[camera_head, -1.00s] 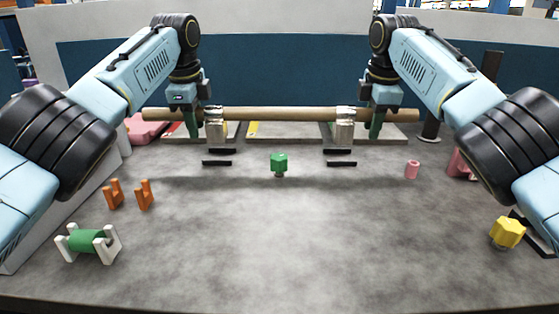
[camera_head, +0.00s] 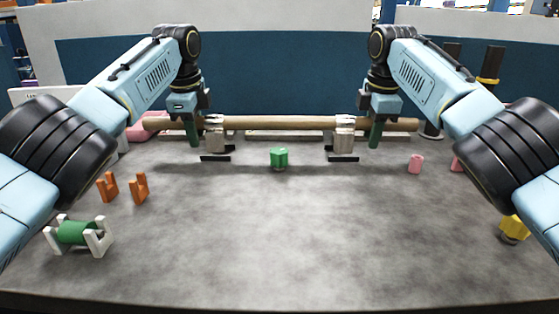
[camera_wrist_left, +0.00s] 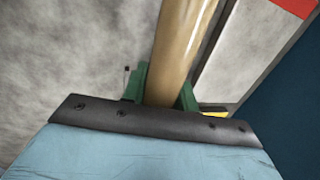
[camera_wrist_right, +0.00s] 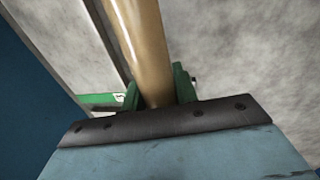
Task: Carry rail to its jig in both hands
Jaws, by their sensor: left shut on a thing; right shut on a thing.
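The rail is a long tan rod (camera_head: 275,123) held level across the back of the table, with two pale metal blocks (camera_head: 215,141) (camera_head: 344,140) hanging from it. My left gripper (camera_head: 193,133) is shut on its left part and my right gripper (camera_head: 375,134) on its right part. The rod runs between the green fingers in the left wrist view (camera_wrist_left: 182,45) and right wrist view (camera_wrist_right: 140,45). Two pairs of black strips on the table, apparently the jig (camera_head: 215,159) (camera_head: 342,159), lie at the blocks' feet. I cannot tell whether the blocks touch down.
A green knob (camera_head: 279,157) stands in front, between the blocks. Orange forks (camera_head: 139,187) and a green roller on a white stand (camera_head: 75,233) are left. A pink cylinder (camera_head: 415,163) and yellow piece (camera_head: 515,228) are right. The front middle is clear.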

